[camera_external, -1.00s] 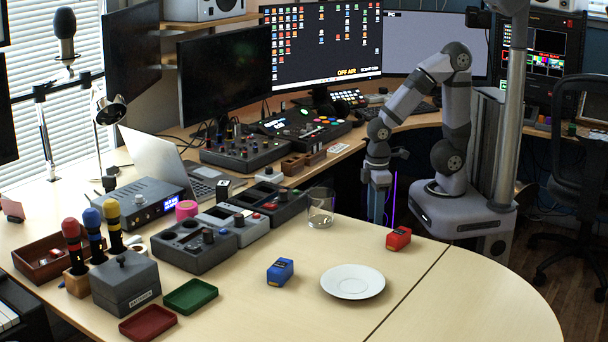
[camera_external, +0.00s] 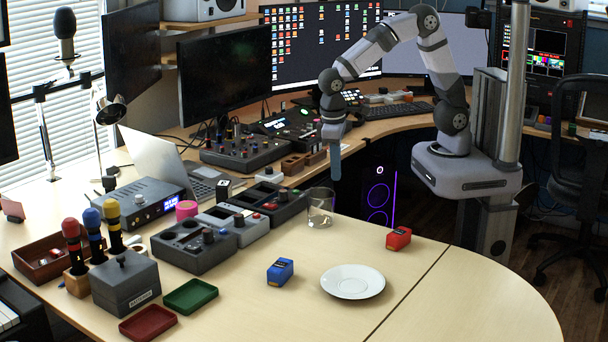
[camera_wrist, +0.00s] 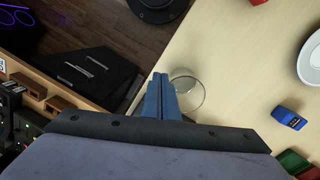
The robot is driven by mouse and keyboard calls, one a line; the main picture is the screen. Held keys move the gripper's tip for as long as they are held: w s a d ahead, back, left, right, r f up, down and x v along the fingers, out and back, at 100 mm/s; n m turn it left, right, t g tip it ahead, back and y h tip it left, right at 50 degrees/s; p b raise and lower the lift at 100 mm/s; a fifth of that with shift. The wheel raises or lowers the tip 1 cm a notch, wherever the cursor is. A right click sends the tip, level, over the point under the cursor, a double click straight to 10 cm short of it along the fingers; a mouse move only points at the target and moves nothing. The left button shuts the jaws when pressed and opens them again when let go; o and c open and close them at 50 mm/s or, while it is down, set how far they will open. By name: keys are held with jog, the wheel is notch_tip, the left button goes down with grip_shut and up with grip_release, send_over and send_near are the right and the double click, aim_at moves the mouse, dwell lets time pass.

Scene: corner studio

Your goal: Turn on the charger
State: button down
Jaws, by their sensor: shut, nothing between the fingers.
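Three boxy units with wells and knobs stand in a row on the desk: a dark grey one in front (camera_external: 178,262), a light grey one in the middle (camera_external: 250,236) and a dark one behind (camera_external: 296,211). I cannot tell which is the charger, and no label on them is readable. My gripper (camera_external: 336,176) is shut and empty, pointing down above and behind the clear glass (camera_external: 319,208), to the right of the units. In the wrist view my gripper's blue fingers (camera_wrist: 160,79) are together beside the glass (camera_wrist: 190,92).
A blue block (camera_external: 280,272), a white plate (camera_external: 353,282) and a red block (camera_external: 398,239) sit on the front desk. Red (camera_external: 148,323) and green (camera_external: 190,296) trays and a grey lidded box (camera_external: 125,283) stand left. A laptop and mixers are behind. Front right desk is clear.

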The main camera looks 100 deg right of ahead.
jog(key=w+a+r+m+t+p, duration=0.1)
jog(key=w+r, duration=0.3)
jog(key=w, duration=0.4)
jog(key=w+a+r+m+t+h+p, duration=0.1)
jog(key=w+a+r+m+t+p, duration=0.1)
jog(key=w, duration=0.6)
notch_tip(320, 180, up, 3)
jog(key=shift+a+f+m+p, duration=0.15)
jog(key=shift+a+m+p, duration=0.3)
jog(key=shift+m+p, duration=0.35)
jog(key=shift+f, duration=0.1)
jog(key=p, duration=0.3)
send_over(274, 207)
notch_tip(274, 207, down, 12)
jog(key=shift+f, duration=0.1)
jog(key=shift+s+f, duration=0.1)
jog(key=shift+f, duration=0.55)
jog(key=shift+a+f, duration=0.1)
jog(key=shift+s+a+f+b, duration=0.1)
jog(key=shift+f+b, duration=0.4)
jog(key=shift+b, duration=0.2)
jog(key=shift+r+p, duration=0.25)
jog(key=shift+p, duration=0.05)
jog(key=shift+r, duration=0.1)
